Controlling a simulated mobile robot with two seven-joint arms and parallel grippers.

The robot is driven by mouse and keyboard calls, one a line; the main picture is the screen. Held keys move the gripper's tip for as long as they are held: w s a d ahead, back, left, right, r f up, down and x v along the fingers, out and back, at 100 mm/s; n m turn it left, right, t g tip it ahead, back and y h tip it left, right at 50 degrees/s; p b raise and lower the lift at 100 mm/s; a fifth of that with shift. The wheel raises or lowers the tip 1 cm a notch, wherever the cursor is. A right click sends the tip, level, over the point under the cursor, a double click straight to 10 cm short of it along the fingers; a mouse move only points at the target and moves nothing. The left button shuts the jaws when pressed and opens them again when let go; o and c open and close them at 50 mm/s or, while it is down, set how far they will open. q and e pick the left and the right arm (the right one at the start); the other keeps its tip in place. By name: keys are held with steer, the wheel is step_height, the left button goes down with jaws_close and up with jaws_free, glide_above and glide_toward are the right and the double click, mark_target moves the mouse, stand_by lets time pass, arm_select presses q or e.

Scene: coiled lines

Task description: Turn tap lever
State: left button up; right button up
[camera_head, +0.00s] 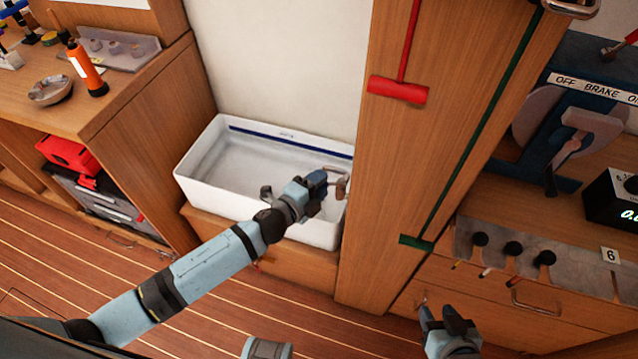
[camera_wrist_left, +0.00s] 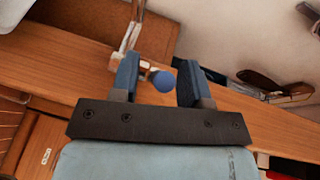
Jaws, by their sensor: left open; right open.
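The metal tap (camera_head: 341,186) stands at the right end of the white sink (camera_head: 195,178), partly hidden by my left gripper. In the left wrist view the tap's pale metal pipe (camera_wrist_left: 131,36) rises just beyond the fingers. A round blue knob (camera_wrist_left: 163,81), which looks like the end of the tap lever, shows between the two fingers. My left gripper (camera_head: 326,181) is open around the knob, with a gap on the right side; contact on the left is unclear. It also shows in the left wrist view (camera_wrist_left: 158,76). My right gripper (camera_head: 448,318) is open and empty, low at the right.
A wooden post (camera_head: 400,170) with a red T-shaped tool (camera_head: 398,91) stands right of the sink. A counter with an orange bottle (camera_head: 86,68) and metal bowl (camera_head: 50,90) is at the left. A black device (camera_head: 612,200) sits at the right. The floor in front is clear.

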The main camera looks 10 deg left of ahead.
arm_select(q)
steer(key=v, duration=1.3)
steer(key=shift+s+a, duration=0.15)
steer(key=shift+s, duration=0.15)
arm_select(e)
steer(key=shift+w, duration=0.15)
